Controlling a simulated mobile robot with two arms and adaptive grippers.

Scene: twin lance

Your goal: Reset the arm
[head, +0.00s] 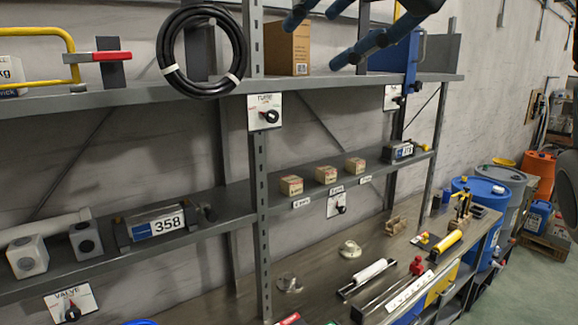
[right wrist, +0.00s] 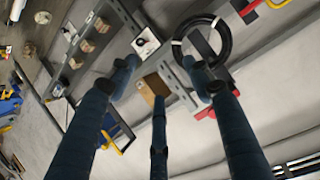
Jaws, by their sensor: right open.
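My right gripper (head: 312,42) reaches in from the top right of the head view, in front of the upper shelf. Its blue fingers are spread with nothing between them. In the right wrist view the same gripper (right wrist: 160,68) shows long, parted blue fingers. A brown cardboard box (head: 287,47) stands on the upper shelf just left of the fingers; it also shows in the right wrist view (right wrist: 150,90), beyond the fingertips. I see no contact with it. My left gripper is not in view.
A steel rack with an upper shelf (head: 130,94) and a middle shelf (head: 240,212) spans the view. A black hose coil (head: 163,50) hangs at the upper shelf. A workbench (head: 325,258) with tools lies below. Blue (head: 480,190) and orange (head: 540,168) drums stand at right.

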